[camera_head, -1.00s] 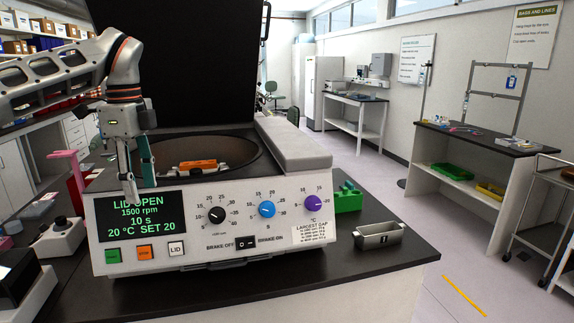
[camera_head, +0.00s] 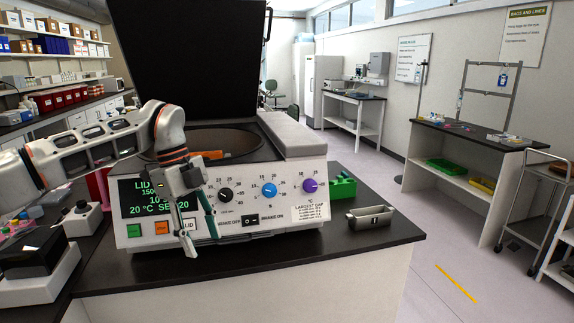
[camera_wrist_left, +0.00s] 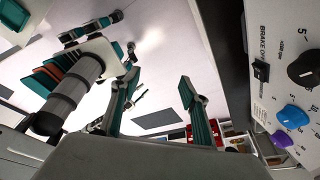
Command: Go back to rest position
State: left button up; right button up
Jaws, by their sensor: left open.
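My left gripper (camera_head: 201,240) is open and empty. It hangs fingers down in front of the centrifuge's (camera_head: 290,190) front panel, covering part of the screen (camera_head: 140,208) and buttons. In the left wrist view its two teal fingers (camera_wrist_left: 155,105) stand apart with nothing between them. The panel with its knobs (camera_wrist_left: 294,117) is at the right of that view. The centrifuge's black lid (camera_head: 185,60) is raised, and an orange part (camera_head: 208,154) shows in the bowl. My right gripper cannot be made out.
The centrifuge stands on a dark bench top (camera_head: 330,250). A green rack (camera_head: 342,188) and a small metal holder (camera_head: 370,217) lie right of it. A black box (camera_head: 35,255) and small devices stand at the left. Open floor lies beyond the bench at the right.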

pick_arm(q)
jog(key=s+d+f+m+g+h, duration=0.1)
jog(key=s+d+f+m+h, duration=0.3)
jog(key=d, duration=0.5)
jog(key=s+d+f+m+g+h, duration=0.1)
jog(key=s+d+f+g+h, duration=0.1)
jog(key=s+d+f, duration=0.55)
jog(key=s+d+r+n+t+h, duration=0.1)
jog(key=s+d+r+t+h, duration=0.2)
jog(key=d+h, duration=0.9)
jog(key=w+a+f+n+t+y, duration=0.4)
jog(key=a+f+n+t+y, duration=0.7)
jog(key=n+t, duration=0.65)
jog(key=s+a+f+n+g+y, duration=0.2)
jog(key=s+a+f+y, duration=0.1)
jog(key=s+a+f, duration=0.5)
jog(key=s+a+f+n+g+y, duration=0.3)
jog(key=s+a+f, duration=0.5)
jog(key=a+f, duration=0.3)
notch_tip(320, 180, down, 4)
jog(key=shift+s+r+n+y, duration=0.1)
jog(key=shift+s+n+y, duration=0.05)
jog(key=shift+n+y, duration=0.3)
